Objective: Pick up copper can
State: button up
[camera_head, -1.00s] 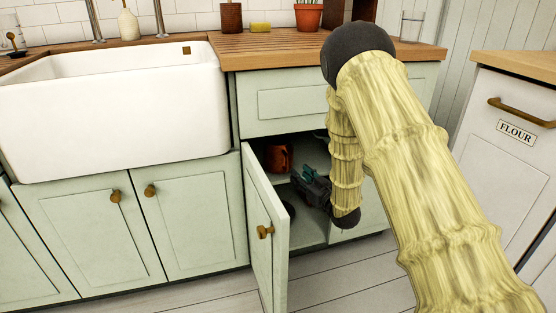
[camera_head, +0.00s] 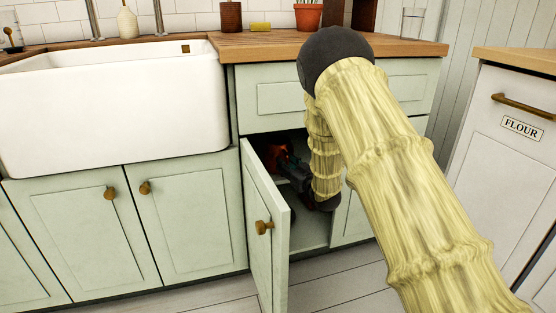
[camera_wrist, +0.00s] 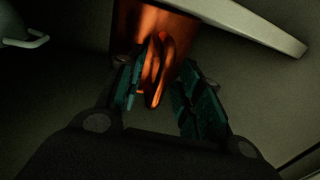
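The copper can (camera_wrist: 152,28) is a shiny orange-brown vessel with a looped handle (camera_wrist: 158,70) facing my gripper in the wrist view. In the head view the can (camera_head: 272,153) shows only in part, inside the open cabinet on its shelf, behind my gripper. My gripper (camera_wrist: 160,95) is open, with its teal finger pads on either side of the handle. The left pad is very near the handle; I cannot tell whether it touches. In the head view my gripper (camera_head: 287,166) is inside the cabinet opening, dark and partly shaded.
The cabinet door (camera_head: 265,230) stands open to the left of my arm. A pale object with a handle (camera_wrist: 22,35) is at the upper left of the wrist view. A light bar-like edge (camera_wrist: 255,25) crosses the upper right. The wooden counter (camera_head: 270,50) lies above.

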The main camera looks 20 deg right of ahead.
jog(key=shift+c, duration=0.2)
grip_shut()
jog(key=shift+r, duration=0.15)
